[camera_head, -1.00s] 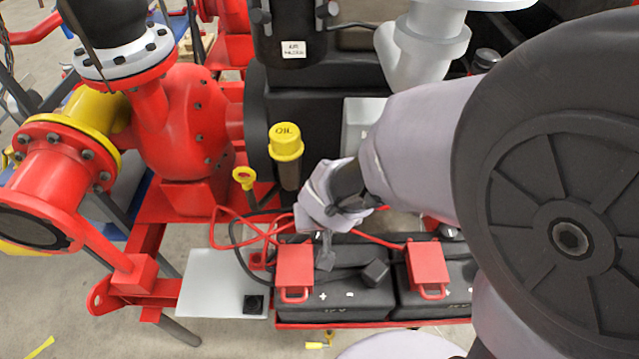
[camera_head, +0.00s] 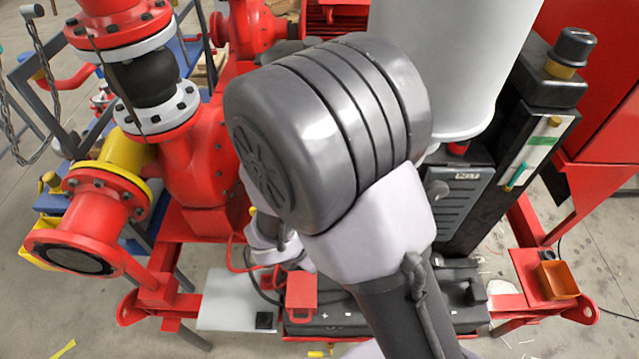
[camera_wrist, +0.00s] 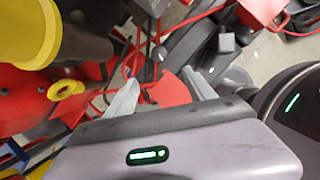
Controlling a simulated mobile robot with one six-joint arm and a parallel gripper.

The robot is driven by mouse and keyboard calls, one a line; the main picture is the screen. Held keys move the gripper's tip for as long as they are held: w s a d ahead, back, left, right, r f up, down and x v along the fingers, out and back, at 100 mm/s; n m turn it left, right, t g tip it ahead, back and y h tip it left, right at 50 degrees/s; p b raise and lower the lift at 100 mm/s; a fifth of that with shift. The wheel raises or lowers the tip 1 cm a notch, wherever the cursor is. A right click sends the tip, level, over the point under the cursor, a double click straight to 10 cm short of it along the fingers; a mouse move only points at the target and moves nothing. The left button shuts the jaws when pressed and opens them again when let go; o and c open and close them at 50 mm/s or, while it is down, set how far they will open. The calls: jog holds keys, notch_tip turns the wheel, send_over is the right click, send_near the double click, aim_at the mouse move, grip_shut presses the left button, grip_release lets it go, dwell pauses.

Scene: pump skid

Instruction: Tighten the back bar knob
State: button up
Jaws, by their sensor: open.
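My gripper (camera_wrist: 163,90) is open in the wrist view, its two pale fingers apart, with red cable and a red surface showing between and beyond them. A black battery (camera_wrist: 190,50) lies beyond the fingertips. A small round grey piece (camera_wrist: 157,53) shows beside it, and I cannot tell if it is the back bar knob. In the head view the battery (camera_head: 340,326) sits at the front of the skid with a red terminal cover (camera_head: 301,290). My arm hides the fingertips and the back of the battery there.
The yellow oil cap (camera_wrist: 25,30) and yellow dipstick ring (camera_wrist: 66,89) stand close at left in the wrist view. Red cables (camera_head: 240,262) loop behind the battery. A grey plate (camera_head: 225,300) lies left of it. A red pump (camera_head: 200,150) stands behind left.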

jog(key=shift+n, duration=0.8)
jog(key=b+x, duration=0.9)
jog(key=x, duration=0.8)
jog(key=shift+w+f, duration=0.1)
jog(key=shift+f, duration=0.2)
jog(key=c, duration=1.4)
jog(key=shift+o, duration=0.2)
jog(key=n+b, duration=0.1)
jog(key=b, duration=0.2)
jog(key=shift+w+f, duration=0.1)
jog(key=shift+f, duration=0.3)
jog(key=b, duration=0.1)
jog(key=n+y+b, duration=0.1)
jog(key=shift+d+r+n+t+b, duration=0.15)
jog(key=shift+n+t+b, duration=0.15)
jog(key=shift+b, duration=0.1)
jog(key=shift+s+r, duration=0.2)
jog(key=shift+r, duration=0.05)
